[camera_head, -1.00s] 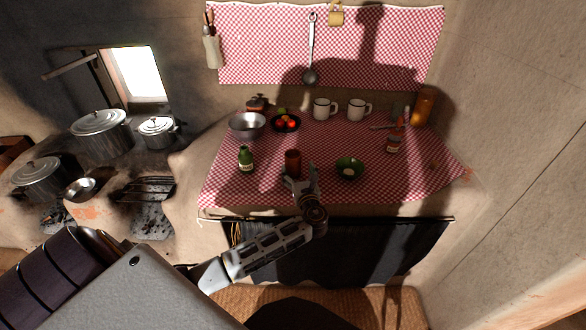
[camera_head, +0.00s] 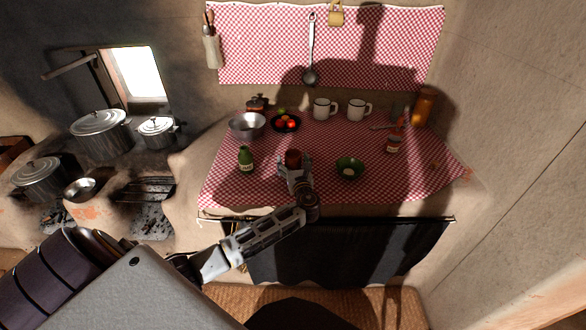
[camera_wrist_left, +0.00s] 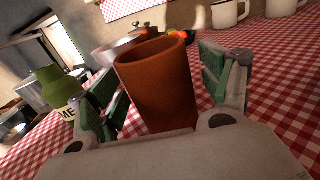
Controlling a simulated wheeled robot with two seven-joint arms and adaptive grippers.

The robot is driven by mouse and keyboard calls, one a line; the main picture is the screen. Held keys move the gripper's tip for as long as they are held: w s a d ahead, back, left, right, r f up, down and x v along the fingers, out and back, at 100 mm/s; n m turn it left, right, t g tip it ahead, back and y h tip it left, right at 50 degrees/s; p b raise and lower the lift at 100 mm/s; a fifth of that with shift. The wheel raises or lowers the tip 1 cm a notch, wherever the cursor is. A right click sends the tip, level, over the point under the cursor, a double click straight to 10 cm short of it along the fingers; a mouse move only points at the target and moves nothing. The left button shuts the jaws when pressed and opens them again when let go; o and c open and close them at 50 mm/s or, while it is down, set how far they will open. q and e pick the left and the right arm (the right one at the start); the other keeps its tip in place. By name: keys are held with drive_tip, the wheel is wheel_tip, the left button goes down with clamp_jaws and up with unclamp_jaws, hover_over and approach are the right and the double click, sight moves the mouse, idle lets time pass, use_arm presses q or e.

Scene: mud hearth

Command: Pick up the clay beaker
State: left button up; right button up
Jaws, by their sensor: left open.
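The clay beaker (camera_head: 293,157) is a reddish-brown, open-topped cup standing upright on the checked cloth near the front of the counter. In the left wrist view the beaker (camera_wrist_left: 158,82) fills the middle, between the two green-padded fingers. My left gripper (camera_head: 294,170) is open, with its fingers on either side of the beaker. A gap shows between the beaker and the right finger; the left finger is close to it, and I cannot tell if it touches. The base of the beaker is hidden behind the gripper body. My right gripper is not in view.
A green bottle (camera_head: 246,160) stands left of the beaker and a green bowl (camera_head: 349,169) right of it. Behind are a metal bowl (camera_head: 247,124), a dark fruit dish (camera_head: 286,123) and two white mugs (camera_head: 323,109). A jar (camera_head: 394,145) stands farther right.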

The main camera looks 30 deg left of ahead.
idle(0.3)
use_arm(q)
drive_tip(key=c, duration=1.2)
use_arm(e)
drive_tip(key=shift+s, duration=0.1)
use_arm(q)
drive_tip(key=shift+r, duration=0.1)
drive_tip(key=shift+r, duration=0.5)
drive_tip(key=shift+r+p, duration=0.8)
drive_tip(key=shift+r, duration=3.65)
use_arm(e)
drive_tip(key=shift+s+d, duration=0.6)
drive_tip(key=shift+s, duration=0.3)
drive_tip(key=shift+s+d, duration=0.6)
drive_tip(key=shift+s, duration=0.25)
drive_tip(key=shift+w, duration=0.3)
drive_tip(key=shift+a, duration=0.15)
